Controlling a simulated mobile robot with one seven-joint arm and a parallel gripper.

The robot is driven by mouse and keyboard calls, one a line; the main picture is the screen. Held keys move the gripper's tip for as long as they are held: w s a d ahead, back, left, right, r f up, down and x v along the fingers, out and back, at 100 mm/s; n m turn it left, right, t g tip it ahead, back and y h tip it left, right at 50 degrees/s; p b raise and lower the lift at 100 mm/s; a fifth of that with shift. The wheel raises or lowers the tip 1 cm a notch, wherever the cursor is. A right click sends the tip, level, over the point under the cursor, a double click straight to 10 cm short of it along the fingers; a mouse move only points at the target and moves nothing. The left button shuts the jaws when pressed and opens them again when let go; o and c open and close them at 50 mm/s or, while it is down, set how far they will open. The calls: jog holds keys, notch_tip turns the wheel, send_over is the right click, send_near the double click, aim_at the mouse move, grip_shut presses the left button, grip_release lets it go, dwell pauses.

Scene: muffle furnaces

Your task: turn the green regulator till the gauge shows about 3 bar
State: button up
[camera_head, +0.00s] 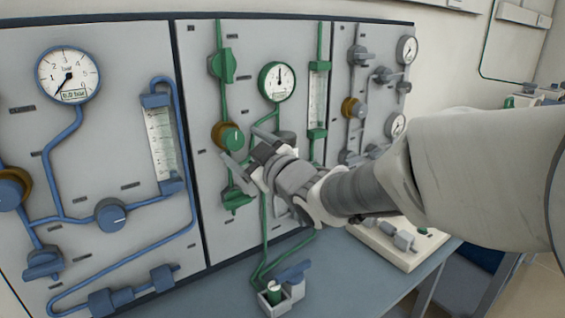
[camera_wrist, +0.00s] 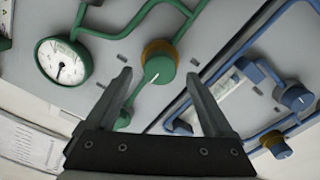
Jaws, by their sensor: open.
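The green regulator (camera_head: 232,138) is a round green knob with a brass collar on the middle panel. In the wrist view the regulator (camera_wrist: 159,70) shows a pale line on its face and appears between my two fingertips. My gripper (camera_head: 236,170) is open and empty, just below and in front of the knob in the head view; the wrist view shows both fingers (camera_wrist: 158,75) spread. I cannot tell whether they touch it. The green gauge (camera_head: 277,82) has its needle pointing nearly straight up; it also shows in the wrist view (camera_wrist: 62,62). Its numbers are too small to read.
A green lever valve (camera_head: 223,65) sits above the regulator, and another (camera_head: 236,198) below. A green flowmeter (camera_head: 318,100) stands right of the gauge. The left panel carries blue pipes and a blue gauge (camera_head: 68,75). A bench (camera_head: 350,285) runs below the panels.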

jog(key=v, duration=1.3)
jog(key=shift+s+d+p, duration=0.15)
jog(key=shift+p, duration=0.3)
dwell(0.9)
